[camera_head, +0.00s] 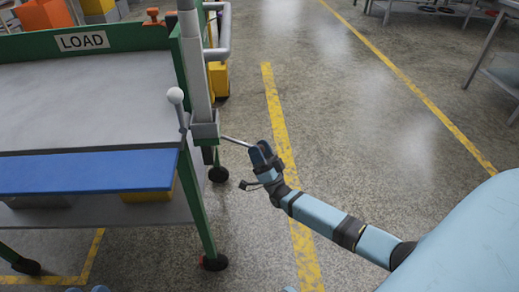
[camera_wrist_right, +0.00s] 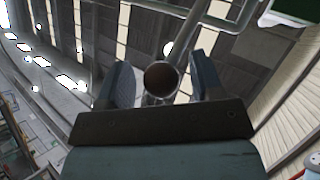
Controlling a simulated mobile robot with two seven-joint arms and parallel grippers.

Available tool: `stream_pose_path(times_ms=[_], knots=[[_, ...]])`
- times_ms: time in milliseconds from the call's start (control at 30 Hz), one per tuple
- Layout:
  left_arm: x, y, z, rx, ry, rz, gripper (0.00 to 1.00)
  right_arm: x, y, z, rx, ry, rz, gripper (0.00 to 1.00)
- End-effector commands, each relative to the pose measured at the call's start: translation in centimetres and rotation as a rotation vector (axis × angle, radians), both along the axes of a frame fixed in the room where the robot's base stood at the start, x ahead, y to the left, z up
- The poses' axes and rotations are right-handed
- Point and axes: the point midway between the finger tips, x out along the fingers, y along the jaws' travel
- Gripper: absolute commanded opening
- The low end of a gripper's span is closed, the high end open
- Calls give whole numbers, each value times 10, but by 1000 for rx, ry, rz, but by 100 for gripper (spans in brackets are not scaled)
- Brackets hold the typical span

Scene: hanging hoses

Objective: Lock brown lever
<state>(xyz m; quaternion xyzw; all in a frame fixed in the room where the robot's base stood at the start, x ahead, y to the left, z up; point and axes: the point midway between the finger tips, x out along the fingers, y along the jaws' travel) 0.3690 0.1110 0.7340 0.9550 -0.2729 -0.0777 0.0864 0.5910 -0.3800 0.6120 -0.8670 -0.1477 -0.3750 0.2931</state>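A thin metal lever rod (camera_head: 236,141) sticks out to the right from the post of the green cart. Its outer end is hidden behind my right gripper (camera_head: 263,156) in the head view. In the right wrist view, a round brown knob (camera_wrist_right: 161,78) sits end-on between the two fingers of my right gripper (camera_wrist_right: 163,85). The fingers are apart, and gaps seem to show on both sides of the knob, so I see no clear grip. A second lever with a white ball (camera_head: 176,95) stands upright left of the post. My left gripper is not in view.
The cart has a grey top, a LOAD sign (camera_head: 82,41) and a blue front strip (camera_head: 90,171). A grey vertical post (camera_head: 195,75) rises at its right corner. The floor right of the cart is open, with yellow lines (camera_head: 280,120). Grey tables stand at upper right.

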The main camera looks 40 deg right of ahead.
Motion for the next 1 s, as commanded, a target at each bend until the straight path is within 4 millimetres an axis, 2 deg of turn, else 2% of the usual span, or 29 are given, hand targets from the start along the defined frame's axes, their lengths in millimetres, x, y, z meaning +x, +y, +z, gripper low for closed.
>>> stream_pose_path(times_ms=[167,500,633,800,1000], knots=[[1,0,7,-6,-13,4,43,-12,0,-13,0,4,0,60],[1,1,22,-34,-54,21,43,-64,-4,-70,0,6,-1,60],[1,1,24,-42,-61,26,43,-79,-4,-87,0,3,-1,60],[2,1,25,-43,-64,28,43,-90,-5,-99,1,2,-1,60],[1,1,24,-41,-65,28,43,-92,-5,-101,0,0,0,60]])
